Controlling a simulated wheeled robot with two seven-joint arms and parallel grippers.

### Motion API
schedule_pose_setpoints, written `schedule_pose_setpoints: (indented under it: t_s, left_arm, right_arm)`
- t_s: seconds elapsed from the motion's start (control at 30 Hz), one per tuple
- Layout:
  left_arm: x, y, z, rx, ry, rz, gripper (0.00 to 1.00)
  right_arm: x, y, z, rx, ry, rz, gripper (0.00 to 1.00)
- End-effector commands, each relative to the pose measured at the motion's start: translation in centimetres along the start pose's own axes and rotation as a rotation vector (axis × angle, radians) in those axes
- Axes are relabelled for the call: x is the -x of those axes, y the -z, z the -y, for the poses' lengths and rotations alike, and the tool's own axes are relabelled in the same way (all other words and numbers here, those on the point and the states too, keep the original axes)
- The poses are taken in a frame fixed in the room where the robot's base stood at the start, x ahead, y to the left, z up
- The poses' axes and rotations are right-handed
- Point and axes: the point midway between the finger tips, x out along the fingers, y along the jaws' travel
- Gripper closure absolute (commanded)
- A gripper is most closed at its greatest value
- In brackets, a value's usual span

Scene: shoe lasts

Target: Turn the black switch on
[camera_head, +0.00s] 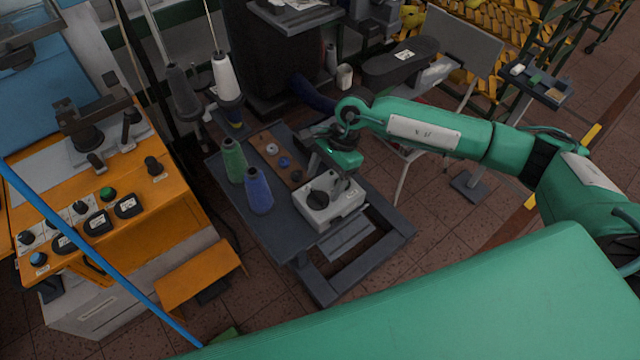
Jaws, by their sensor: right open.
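A light grey box (345,207) stands on the small dark table, with a round black switch (318,199) on its top. Which way the switch is set is too small to tell. My right arm comes in from the right, and my right gripper (322,146) hangs over the table's far right part. It is open, behind the grey box in the picture, and apart from the switch. Its fingertips are small and partly hidden by its green body. My left gripper is out of view.
A green thread cone (234,160) and a blue thread cone (258,190) stand left of the grey box. A brown board (269,150) with small knobs lies behind it. An orange machine (160,225) with buttons stands at the left. A white cone (225,77) stands behind the table.

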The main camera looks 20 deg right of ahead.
Motion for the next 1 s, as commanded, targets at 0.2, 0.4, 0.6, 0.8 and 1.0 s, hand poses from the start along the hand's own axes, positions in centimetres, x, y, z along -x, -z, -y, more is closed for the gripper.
schedule_pose_setpoints:
  t_s: [0.2, 0.4, 0.6, 0.8, 1.0]
  left_arm:
    - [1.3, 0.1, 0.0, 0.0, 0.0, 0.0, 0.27]
    - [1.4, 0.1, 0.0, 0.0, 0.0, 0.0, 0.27]
    - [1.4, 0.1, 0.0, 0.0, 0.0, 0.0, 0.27]
    - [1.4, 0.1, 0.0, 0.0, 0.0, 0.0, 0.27]
    - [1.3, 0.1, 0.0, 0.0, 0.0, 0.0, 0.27]
  right_arm:
    - [-2.9, -0.1, 0.0, 0.0, -0.001, 0.001, 0.31]
    - [-3.9, 0.0, 0.0, 0.0, 0.001, 0.001, 0.31]
    - [-3.9, 0.0, 0.0, 0.0, 0.001, 0.001, 0.31]
    - [-3.9, 0.0, 0.0, 0.0, 0.001, 0.001, 0.66]
    - [-3.9, 0.0, 0.0, -0.003, 0.002, 0.001, 0.76]
